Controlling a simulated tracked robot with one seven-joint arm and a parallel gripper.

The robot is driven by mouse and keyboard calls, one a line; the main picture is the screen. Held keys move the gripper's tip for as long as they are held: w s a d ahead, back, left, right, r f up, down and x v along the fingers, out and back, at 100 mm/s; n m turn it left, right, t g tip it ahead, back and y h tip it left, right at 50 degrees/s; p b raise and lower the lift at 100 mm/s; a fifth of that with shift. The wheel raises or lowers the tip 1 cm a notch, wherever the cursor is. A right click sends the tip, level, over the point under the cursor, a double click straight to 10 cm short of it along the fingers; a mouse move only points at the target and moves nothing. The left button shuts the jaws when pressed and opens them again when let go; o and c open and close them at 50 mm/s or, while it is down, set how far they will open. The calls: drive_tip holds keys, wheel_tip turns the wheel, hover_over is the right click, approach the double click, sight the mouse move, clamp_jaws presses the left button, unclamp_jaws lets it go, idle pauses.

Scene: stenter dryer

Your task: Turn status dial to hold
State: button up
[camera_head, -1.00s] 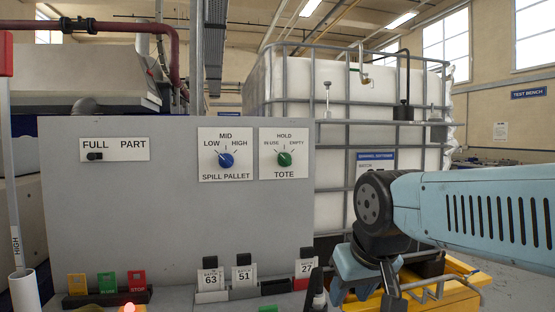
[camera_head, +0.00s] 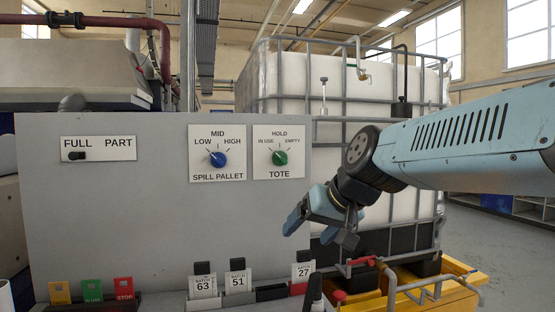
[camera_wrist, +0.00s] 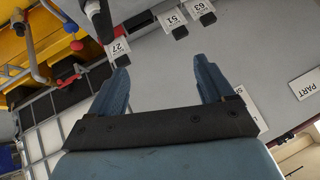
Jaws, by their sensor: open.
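The green status dial (camera_head: 280,158) sits on the white TOTE plate (camera_head: 279,172) on the grey panel, below the labels IN USE, HOLD and EMPTY. Its small white mark appears to lean up-left, toward IN USE. My gripper (camera_head: 318,229) is below and right of the dial, in front of the panel's right edge, clear of the dial. In the wrist view my gripper (camera_wrist: 163,67) has its two blue fingers wide apart with nothing between them. The green dial does not show in that view.
A blue SPILL PALLET dial (camera_head: 217,159) is just left of the TOTE plate. Batch cards (camera_head: 203,284) and coloured cards (camera_head: 92,291) stand along the panel's foot. A caged white tank (camera_head: 350,90) is behind right, with yellow framing (camera_head: 455,290) below.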

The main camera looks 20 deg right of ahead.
drive_tip(key=w+d+r+m+t+y, duration=0.1)
drive_tip(key=w+r+m+t, duration=0.1)
drive_tip(key=w+r, duration=0.5)
drive_tip(key=m+t, duration=0.3)
drive_tip(key=t, duration=0.1)
approach(282, 159)
drive_tip(key=x, duration=0.8)
drive_tip(key=shift+w+a, duration=0.1)
drive_tip(key=shift+w, duration=0.2)
drive_tip(key=shift+c, duration=0.4)
drive_tip(key=shift+f, duration=0.1)
drive_tip(key=c, duration=1)
drive_tip(key=shift+o, duration=0.2)
